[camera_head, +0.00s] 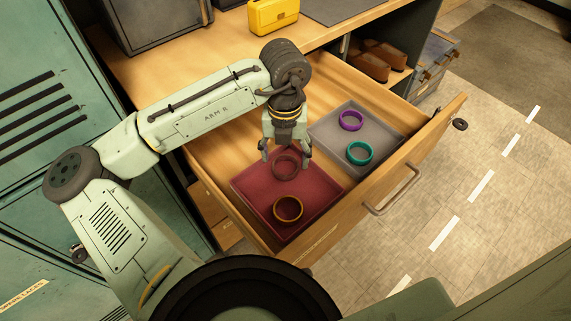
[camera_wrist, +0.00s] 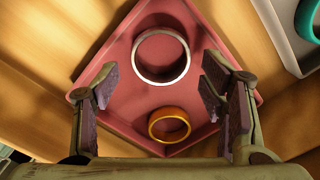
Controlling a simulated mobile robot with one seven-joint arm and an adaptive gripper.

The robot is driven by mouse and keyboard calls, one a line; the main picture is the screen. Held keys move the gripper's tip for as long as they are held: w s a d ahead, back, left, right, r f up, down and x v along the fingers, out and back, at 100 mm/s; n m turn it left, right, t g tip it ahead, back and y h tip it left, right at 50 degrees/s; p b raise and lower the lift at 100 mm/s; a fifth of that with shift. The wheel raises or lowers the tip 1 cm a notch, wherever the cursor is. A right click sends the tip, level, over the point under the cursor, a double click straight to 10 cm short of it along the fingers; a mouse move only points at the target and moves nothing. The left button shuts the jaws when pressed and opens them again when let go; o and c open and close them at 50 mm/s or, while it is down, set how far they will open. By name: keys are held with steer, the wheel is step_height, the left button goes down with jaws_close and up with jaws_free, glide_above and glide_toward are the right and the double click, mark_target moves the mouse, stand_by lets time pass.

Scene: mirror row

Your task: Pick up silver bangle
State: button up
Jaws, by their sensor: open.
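The silver bangle (camera_wrist: 162,78) lies in the upper part of the red tray (camera_wrist: 103,92) in the wrist view. In the head view the silver bangle (camera_head: 286,177) looks dark and sits in the red tray (camera_head: 325,190), directly below my gripper (camera_head: 285,153). My gripper is open and empty, with its fingers apart on the left and right of the bangle in the picture. In the wrist view my gripper (camera_wrist: 160,78) also shows open, and the bangle's ring is whole between and slightly beyond the fingertips. I cannot tell the exact height gap.
A gold bangle (camera_head: 287,219) shares the red tray, nearer the drawer front. A grey tray (camera_head: 335,130) beside it holds a purple bangle (camera_head: 351,127) and a teal bangle (camera_head: 360,160). The open wooden drawer (camera_head: 418,140) encloses both trays. A yellow box (camera_head: 272,16) stands on the counter.

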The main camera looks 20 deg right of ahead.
mark_target(286, 170)
steer(key=shift+d+f, duration=0.1)
steer(key=shift+f, duration=1.6)
steer(key=c, duration=0.8)
